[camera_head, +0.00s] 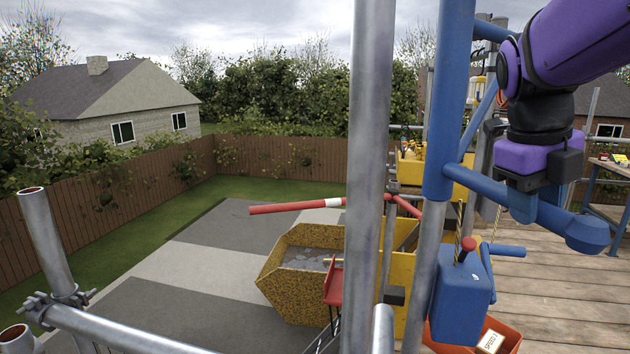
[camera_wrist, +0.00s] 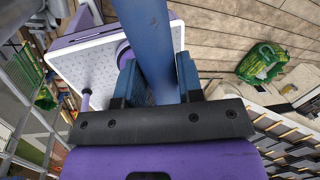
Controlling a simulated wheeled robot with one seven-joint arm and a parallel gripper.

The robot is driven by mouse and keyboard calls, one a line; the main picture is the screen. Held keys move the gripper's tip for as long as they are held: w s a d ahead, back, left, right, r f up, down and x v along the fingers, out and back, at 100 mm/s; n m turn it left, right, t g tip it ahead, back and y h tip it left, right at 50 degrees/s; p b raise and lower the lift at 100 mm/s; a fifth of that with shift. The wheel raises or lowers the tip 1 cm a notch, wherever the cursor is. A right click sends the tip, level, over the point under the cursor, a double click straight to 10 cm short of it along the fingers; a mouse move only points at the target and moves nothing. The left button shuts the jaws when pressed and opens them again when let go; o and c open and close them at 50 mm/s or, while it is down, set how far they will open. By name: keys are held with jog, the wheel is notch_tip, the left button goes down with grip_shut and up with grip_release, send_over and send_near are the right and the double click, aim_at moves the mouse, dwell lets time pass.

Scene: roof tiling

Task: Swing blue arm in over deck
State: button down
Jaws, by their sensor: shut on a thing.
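The blue arm (camera_head: 470,183) is a thick tube on a blue sleeve around an upright scaffold pole. My gripper (camera_head: 523,206) reaches down from the upper right and is shut on the blue arm. In the wrist view the blue arm (camera_wrist: 150,40) runs between the two blue fingers of my gripper (camera_wrist: 157,88). A blue hoist box (camera_head: 461,300) with a red knob hangs in front of the pole. The fingertips are partly hidden in the head view.
Grey scaffold poles (camera_head: 370,150) stand close on the left. A red tube (camera_head: 300,205) with a white band juts out over the yard near a speckled yellow skip (camera_head: 310,270). A green bag (camera_wrist: 262,62) lies on the planks. A red crate (camera_head: 508,341) sits low at the front.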

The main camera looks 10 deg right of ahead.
jog(key=shift+a, duration=0.1)
jog(key=c, duration=0.8)
grip_release()
jog(key=shift+a, duration=0.1)
jog(key=shift+r, duration=0.1)
jog(key=v, duration=1)
jog(key=shift+a+r, duration=0.1)
jog(key=shift+r, duration=0.25)
